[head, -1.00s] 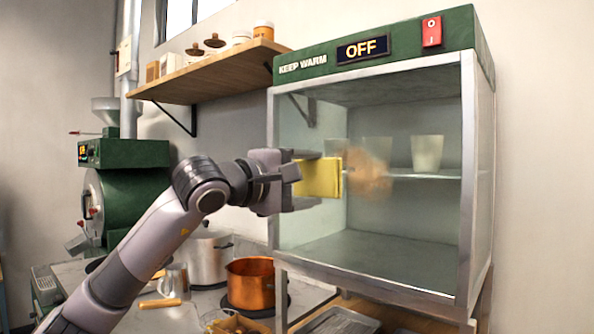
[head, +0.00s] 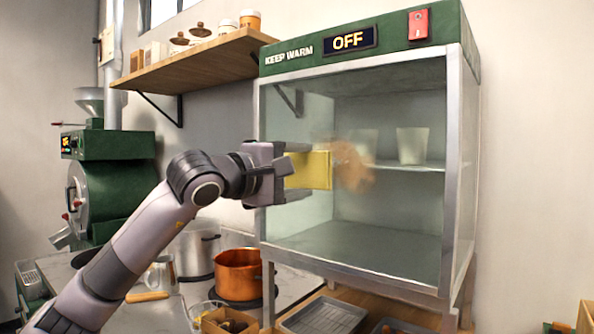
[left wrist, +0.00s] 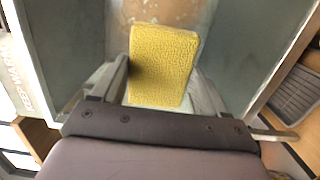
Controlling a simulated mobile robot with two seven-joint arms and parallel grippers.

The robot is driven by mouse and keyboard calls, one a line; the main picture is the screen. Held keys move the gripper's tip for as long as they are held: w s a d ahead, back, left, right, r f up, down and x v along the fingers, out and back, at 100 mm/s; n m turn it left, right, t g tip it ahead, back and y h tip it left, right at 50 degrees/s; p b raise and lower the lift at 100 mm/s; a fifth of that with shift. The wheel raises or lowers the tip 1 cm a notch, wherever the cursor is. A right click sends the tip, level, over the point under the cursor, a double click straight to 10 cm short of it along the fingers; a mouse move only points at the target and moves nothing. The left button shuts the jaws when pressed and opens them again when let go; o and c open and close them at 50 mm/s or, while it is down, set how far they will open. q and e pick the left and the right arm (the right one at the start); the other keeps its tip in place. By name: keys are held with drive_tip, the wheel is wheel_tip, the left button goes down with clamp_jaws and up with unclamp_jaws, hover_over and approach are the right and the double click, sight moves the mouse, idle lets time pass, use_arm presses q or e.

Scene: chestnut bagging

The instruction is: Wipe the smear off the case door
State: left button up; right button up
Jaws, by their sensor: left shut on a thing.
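A green-topped warming case (head: 361,64) with a glass front door (head: 390,215) stands at the right of the head view; its panel reads KEEP WARM and OFF. A brown, blurry smear (head: 354,168) shows on the door's glass, left of its middle. My left gripper (head: 284,172) is shut on a yellow cloth (head: 309,170), held in front of the door beside the smear's left edge. The cloth also shows between the fingers in the left wrist view (left wrist: 163,65). I cannot tell whether it touches the glass. My right gripper is not in view.
Pale cups (head: 411,145) stand on the shelf inside the case. A wooden wall shelf (head: 190,65) with jars is at upper left. A copper pot (head: 238,274), a steel pot (head: 196,254) and a grey tray (head: 324,317) lie below. A green roaster (head: 115,185) stands far left.

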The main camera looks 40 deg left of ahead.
use_arm(q)
drive_tip(key=shift+w+p, duration=0.45)
drive_tip(key=shift+w, duration=0.35)
